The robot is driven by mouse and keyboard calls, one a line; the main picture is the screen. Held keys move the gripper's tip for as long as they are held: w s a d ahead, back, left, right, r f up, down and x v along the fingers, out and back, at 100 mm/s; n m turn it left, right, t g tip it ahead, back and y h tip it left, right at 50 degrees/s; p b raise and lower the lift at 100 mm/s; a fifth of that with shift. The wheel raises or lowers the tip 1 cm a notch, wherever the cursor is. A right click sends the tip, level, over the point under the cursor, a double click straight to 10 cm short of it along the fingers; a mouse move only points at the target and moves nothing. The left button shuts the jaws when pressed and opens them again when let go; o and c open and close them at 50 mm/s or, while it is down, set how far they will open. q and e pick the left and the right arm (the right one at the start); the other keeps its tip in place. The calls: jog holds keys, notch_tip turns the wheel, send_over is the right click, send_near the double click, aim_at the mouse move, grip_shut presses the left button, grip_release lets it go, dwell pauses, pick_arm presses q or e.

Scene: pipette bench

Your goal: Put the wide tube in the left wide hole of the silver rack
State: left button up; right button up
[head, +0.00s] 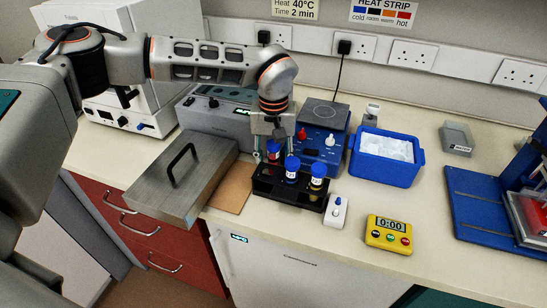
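Two tubes with blue caps, a middle one (291,170) and a right one (318,177), stand upright in a dark rack (283,194) at the middle of the bench. A third tube (273,151), with red and blue on it, is at the rack's left end. My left gripper (273,154) points down over this third tube. Its fingers are apart on either side of the tube, with no clear contact. The rack looks black, and I cannot make out a silver rack. The rack's holes are mostly hidden. My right gripper is not in view.
A metal lid with a black handle (181,162) lies left of the rack. A blue ice box (386,158), a yellow timer (388,235) and a small white holder (336,211) are to the right. A blue hotplate (320,140) stands behind.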

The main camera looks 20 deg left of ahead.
pick_arm(q)
jog(key=shift+f, duration=0.45)
grip_shut()
jog(key=shift+r, duration=0.15)
